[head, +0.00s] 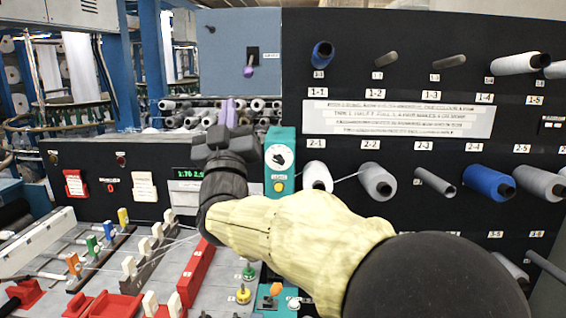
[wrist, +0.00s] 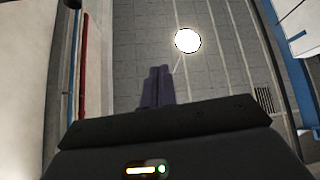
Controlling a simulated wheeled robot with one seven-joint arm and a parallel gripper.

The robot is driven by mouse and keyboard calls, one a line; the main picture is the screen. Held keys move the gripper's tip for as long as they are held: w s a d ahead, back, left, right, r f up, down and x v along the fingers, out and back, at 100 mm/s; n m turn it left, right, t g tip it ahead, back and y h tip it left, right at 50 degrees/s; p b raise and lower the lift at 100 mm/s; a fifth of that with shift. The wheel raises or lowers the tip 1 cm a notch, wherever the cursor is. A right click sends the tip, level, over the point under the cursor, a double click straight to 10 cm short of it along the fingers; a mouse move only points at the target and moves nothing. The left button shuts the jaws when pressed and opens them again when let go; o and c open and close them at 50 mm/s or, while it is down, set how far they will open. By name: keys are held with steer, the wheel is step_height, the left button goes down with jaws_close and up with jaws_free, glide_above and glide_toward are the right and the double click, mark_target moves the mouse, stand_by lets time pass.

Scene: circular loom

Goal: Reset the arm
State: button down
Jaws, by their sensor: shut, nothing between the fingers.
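My arm in its pale yellow sleeve reaches from the lower right to the middle of the head view. My gripper (head: 230,110) points upward, in front of the machine and left of the black spool board. Its two purple fingers are together, with nothing between them. They also show shut in the wrist view (wrist: 158,76), against the grey ceiling (wrist: 125,40) and a bright round lamp (wrist: 187,41).
A black spool board (head: 400,150) with yarn spools stands on the right, behind my arm. A teal control box (head: 280,160) is close beside my gripper. A panel with red trays (head: 105,306) and coloured pegs lies at lower left. Yarn rolls (head: 190,113) lie behind.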

steer(key=w+d+f+n+g+y, duration=0.1)
steer(key=w+d+f+g, duration=0.15)
steer(key=f, duration=0.35)
steer(key=w+d+f+n+g+y, duration=0.1)
steer(key=w+f+g, duration=0.25)
steer(key=f, duration=0.25)
steer(key=s+d+f+m+g+h, duration=0.1)
steer(key=s+d+f+g, duration=0.15)
steer(key=d+f, duration=0.45)
steer(key=s+d+f+m+g+h, duration=0.1)
steer(key=s+d+f+g, duration=0.2)
steer(key=f, duration=0.8)
steer(key=s+d+f+m+g+h, duration=0.1)
steer(key=s+d+f+m+g, duration=0.1)
steer(key=s+d+f+g, duration=0.4)
steer(key=s+d+f+m+g+h, duration=0.1)
steer(key=s+d+f+m+g, duration=0.1)
steer(key=s+d+f+g, duration=0.4)
steer(key=s+f, duration=0.4)
steer(key=s, duration=0.3)
steer(key=shift+s+f, duration=0.25)
steer(key=shift+f, duration=0.15)
steer(key=shift+s, duration=0.15)
